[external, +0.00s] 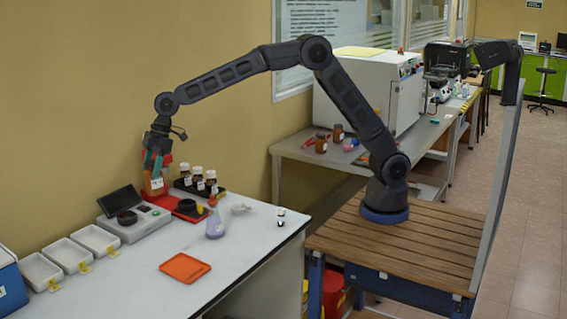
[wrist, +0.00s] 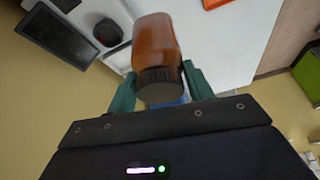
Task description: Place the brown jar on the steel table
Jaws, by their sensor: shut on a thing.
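My gripper (external: 154,166) is at the far left end of my outstretched arm, above the back of the white bench. It is shut on a brown jar (external: 155,186); in the wrist view the brown jar (wrist: 155,42) shows its amber body and dark cap between the green fingers (wrist: 160,84). In the external view the fingers partly hide the jar, and I cannot tell whether it touches what is below. The grey steel table (external: 291,148) stands along the wall, behind my arm's base.
Several brown jars stand in a black rack (external: 220,191) beside my gripper. A flask (external: 214,226), scale (external: 131,226), white trays (external: 69,255) and orange tray (external: 185,268) are on the white bench (external: 150,295). The steel table carries a large white machine (external: 360,92) and brown jars (external: 321,144).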

